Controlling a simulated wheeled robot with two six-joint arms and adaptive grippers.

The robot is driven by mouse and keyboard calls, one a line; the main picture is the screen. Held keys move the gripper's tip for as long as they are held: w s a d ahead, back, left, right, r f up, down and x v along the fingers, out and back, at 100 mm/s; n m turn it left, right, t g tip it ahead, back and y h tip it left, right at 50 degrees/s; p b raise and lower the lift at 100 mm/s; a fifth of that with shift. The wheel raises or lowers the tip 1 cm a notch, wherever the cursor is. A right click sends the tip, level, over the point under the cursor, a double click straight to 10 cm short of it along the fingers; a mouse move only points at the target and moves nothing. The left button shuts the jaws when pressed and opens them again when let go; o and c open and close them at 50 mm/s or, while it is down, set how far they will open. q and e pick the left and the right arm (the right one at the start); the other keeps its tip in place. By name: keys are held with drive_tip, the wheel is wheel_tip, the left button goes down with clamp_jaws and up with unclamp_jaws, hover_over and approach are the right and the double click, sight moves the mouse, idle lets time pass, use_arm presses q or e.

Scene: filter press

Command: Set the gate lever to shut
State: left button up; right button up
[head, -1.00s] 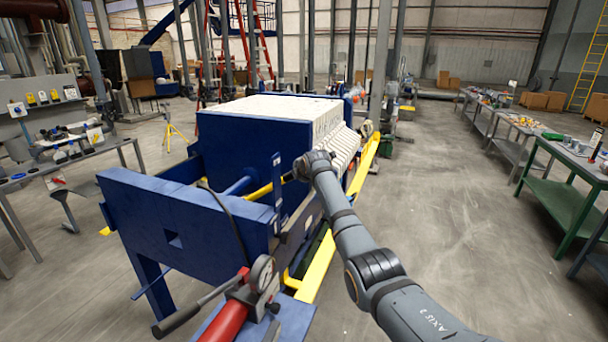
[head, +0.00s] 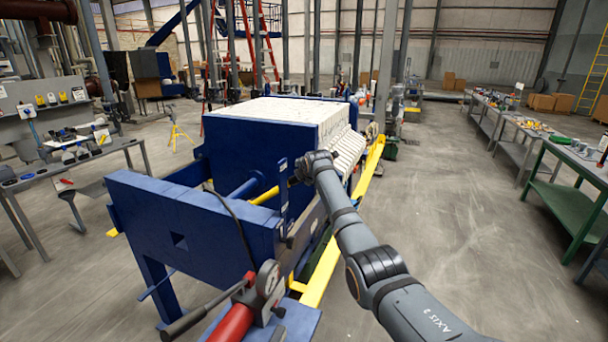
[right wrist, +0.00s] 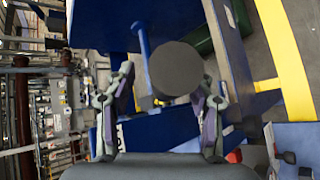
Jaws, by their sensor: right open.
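My right gripper (right wrist: 166,88) is open in the right wrist view. A dark round knob or grip end (right wrist: 176,68) appears between its spread fingers, beside a slim blue bar (right wrist: 145,62). It looks like the gate lever's handle, but I cannot be sure, and I see no contact. In the head view my right arm reaches to the near side of the blue filter press (head: 250,135), by a blue upright plate (head: 283,187). My wrist hides most of the gripper and the lever there. I cannot read the lever's setting. My left gripper is out of view.
A yellow rail (head: 322,270) runs along the press's right side. A red pump with a gauge (head: 268,280) stands at the near end. Workbenches line the left and a green table (head: 560,195) the right. The floor right of the press is clear.

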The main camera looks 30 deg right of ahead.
drive_tip(key=shift+s, duration=0.15)
drive_tip(key=shift+s+r, duration=0.15)
drive_tip(key=shift+s, duration=0.1)
drive_tip(key=v, duration=1.1)
drive_tip(key=shift+s+r, duration=0.1)
